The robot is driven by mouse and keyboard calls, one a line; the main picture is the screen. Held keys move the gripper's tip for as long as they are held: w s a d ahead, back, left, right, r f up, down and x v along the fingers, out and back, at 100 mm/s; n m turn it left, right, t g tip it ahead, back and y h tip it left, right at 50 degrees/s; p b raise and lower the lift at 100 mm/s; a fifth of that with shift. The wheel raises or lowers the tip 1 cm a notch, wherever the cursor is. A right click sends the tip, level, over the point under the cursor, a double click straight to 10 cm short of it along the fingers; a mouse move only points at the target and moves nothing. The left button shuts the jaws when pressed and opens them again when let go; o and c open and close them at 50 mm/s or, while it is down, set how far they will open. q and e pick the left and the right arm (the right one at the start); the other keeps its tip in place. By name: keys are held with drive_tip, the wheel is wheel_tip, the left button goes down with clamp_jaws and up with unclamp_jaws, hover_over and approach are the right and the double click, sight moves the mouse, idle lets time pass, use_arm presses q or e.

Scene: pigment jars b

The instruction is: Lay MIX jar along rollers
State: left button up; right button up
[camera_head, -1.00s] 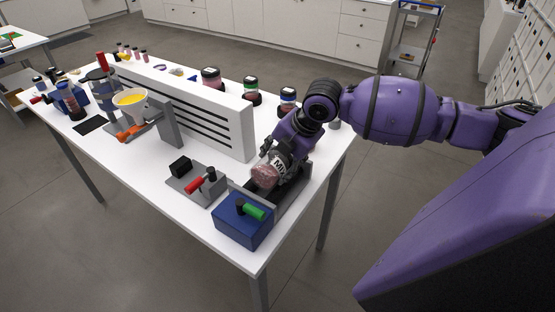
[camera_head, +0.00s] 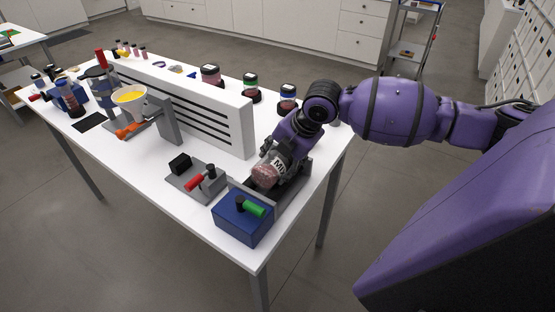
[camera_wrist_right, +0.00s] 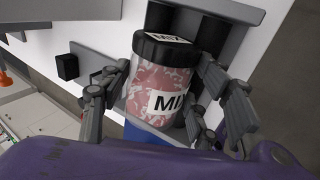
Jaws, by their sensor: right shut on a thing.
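The MIX jar (camera_head: 264,175) is a clear jar with pink and white contents, a black lid and a white MIX label. It also shows in the right wrist view (camera_wrist_right: 160,82), lying between the fingers. My right gripper (camera_head: 279,163) is shut on the jar, with fingers on both sides of it. The roller unit has a blue box (camera_head: 240,222) with a green handle at the front and a dark grey bed (camera_head: 293,192) behind it. The jar is on or just over this bed; the contact with the rollers is hidden. My left gripper is not in view.
A grey fixture (camera_head: 190,183) with a red handle stands left of the rollers. A white slotted divider (camera_head: 205,120) runs along the table (camera_head: 150,170). Jars (camera_head: 250,92) stand behind it. A yellow-filled bowl (camera_head: 129,97) sits on a stand at left.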

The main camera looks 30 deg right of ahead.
idle(0.3)
drive_tip(key=o, duration=1.4)
drive_tip(key=shift+v, duration=6)
